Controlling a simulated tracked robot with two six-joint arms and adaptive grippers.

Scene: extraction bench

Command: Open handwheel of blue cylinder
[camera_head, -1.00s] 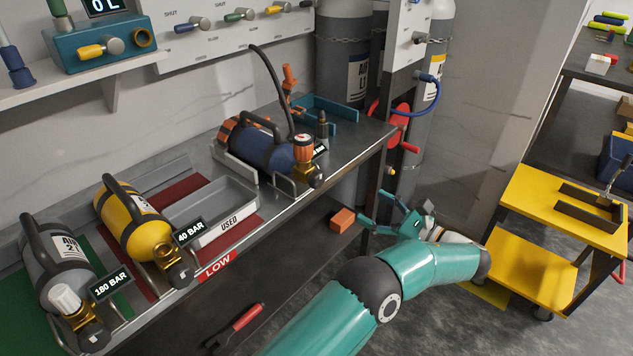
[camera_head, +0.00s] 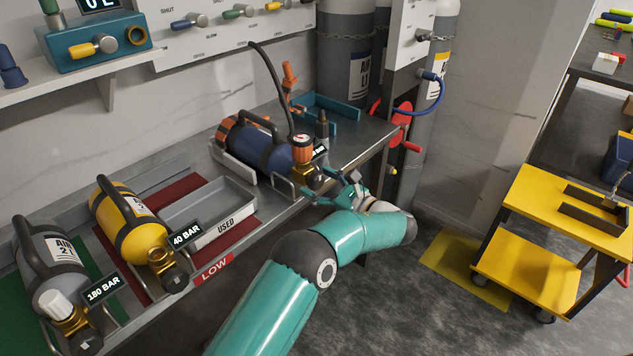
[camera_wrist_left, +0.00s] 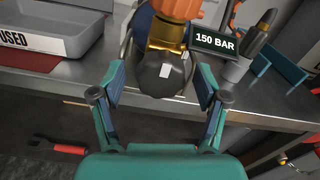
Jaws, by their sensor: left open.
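The blue cylinder (camera_head: 262,150) lies in a cradle on the bench, with an orange cap and a brass valve (camera_head: 303,173) at its near end. Its dark round handwheel (camera_head: 316,179) faces the bench's front edge. In the left wrist view the handwheel (camera_wrist_left: 161,75) sits ahead, between the spread fingers, below the brass valve (camera_wrist_left: 167,35). My left gripper (camera_wrist_left: 160,85) is open, its fingers on either side of the handwheel; contact cannot be told. In the head view the left gripper (camera_head: 338,189) is just right of the handwheel. My right gripper is not in view.
A 150 BAR sign (camera_wrist_left: 216,42) stands close right of the valve. A yellow cylinder (camera_head: 130,220) and a grey cylinder (camera_head: 52,265) lie further left, beside the USED tray (camera_head: 213,205). A yellow cart (camera_head: 560,225) stands at the right.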

